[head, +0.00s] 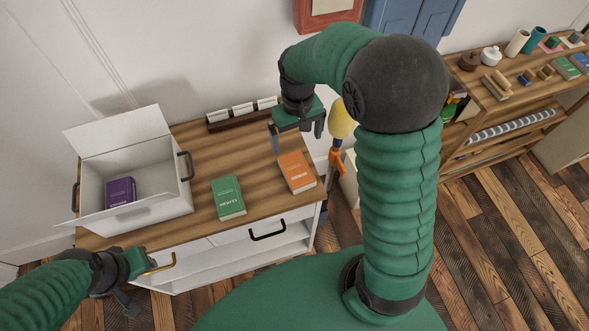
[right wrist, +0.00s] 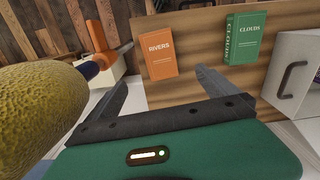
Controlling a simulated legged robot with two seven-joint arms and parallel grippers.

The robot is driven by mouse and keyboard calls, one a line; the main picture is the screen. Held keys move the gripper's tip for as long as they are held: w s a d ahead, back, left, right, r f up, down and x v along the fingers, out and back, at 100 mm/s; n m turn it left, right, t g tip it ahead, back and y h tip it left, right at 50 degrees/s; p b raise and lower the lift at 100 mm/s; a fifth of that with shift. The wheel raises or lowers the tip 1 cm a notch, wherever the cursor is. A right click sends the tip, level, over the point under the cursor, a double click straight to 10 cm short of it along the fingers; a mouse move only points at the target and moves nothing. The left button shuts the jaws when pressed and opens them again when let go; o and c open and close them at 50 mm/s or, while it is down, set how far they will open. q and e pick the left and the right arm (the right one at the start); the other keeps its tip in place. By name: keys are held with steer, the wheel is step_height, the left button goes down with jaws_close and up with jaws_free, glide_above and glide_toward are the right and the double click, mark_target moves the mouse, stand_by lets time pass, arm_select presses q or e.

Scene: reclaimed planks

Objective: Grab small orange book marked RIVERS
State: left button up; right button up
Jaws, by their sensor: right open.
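The small orange book marked RIVERS (head: 297,172) lies flat near the right end of the wooden cabinet top. My right gripper (head: 297,143) is open and empty, above and just behind the book in the head view. In the right wrist view the open fingers (right wrist: 160,78) point toward the book, which appears between and beyond them, apart from both. My left gripper (head: 143,284) is low at the cabinet's front left, away from the book; its finger opening is unclear.
A green book marked CLOUDS (head: 228,197) lies left of the orange one. A white open-lidded box (head: 160,208) holds a purple book (head: 121,192). A rack of white items (head: 242,113) stands behind. A yellow rounded object (head: 341,119) is close beside my right gripper.

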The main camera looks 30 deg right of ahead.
glide_toward(297, 169)
step_height(297, 169, down, 5)
steer(key=shift+d+f+b, duration=0.1)
steer(key=shift+f+b, duration=0.05)
steer(key=shift+b, duration=0.2)
step_height(297, 169, down, 5)
steer(key=shift+f, duration=0.1)
steer(key=c, duration=1.7)
steer(key=shift+o, duration=0.2)
steer(key=shift+r, duration=0.25)
